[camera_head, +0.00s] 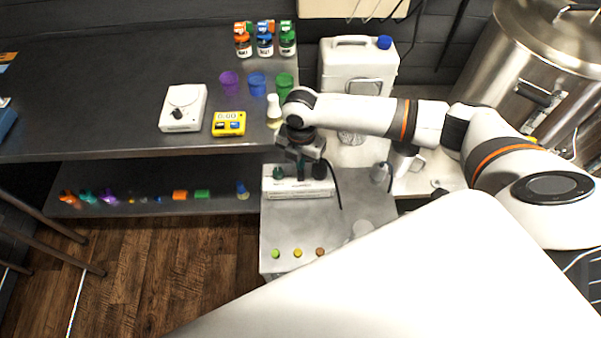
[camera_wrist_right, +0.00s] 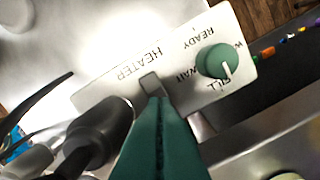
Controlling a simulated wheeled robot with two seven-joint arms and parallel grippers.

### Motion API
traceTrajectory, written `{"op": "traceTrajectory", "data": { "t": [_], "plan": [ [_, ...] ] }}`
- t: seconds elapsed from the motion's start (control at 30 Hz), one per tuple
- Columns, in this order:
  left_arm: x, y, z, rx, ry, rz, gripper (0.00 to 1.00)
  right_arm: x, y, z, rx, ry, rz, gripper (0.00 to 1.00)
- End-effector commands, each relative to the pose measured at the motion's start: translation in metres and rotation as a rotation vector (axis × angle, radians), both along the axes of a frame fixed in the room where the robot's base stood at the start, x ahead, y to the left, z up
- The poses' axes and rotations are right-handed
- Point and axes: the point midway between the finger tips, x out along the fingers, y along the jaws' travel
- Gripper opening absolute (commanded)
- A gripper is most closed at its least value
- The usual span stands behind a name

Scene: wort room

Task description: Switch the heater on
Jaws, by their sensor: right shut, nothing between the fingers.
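A white control panel (camera_head: 297,193) sits at the back of the grey metal top, below my right gripper (camera_head: 301,176). In the right wrist view the panel (camera_wrist_right: 108,88) is lettered HEATER, READY and WAIT. Beside the HEATER lettering is a small grey square switch (camera_wrist_right: 150,82); its on or off position cannot be told. A green knob (camera_wrist_right: 213,62) with a white mark is at the panel's other end. My right gripper (camera_wrist_right: 157,101) is shut and empty, its teal fingertips at the switch's near edge; contact cannot be told. My left gripper is out of view.
A black rounded part (camera_wrist_right: 98,130) stands close beside my fingers. Green, yellow and brown buttons (camera_head: 297,253) line the front of the metal top.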

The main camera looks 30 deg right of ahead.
Motion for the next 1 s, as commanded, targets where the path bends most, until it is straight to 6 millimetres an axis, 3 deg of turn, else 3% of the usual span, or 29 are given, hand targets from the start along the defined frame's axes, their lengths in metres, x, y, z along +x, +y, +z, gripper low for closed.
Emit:
{"op": "traceTrajectory", "data": {
  "t": [1.0],
  "plan": [
    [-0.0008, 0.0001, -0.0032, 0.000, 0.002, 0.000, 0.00, -0.0001, 0.0002, -0.0061, 0.000, 0.000, 0.000, 0.00]
  ]
}}
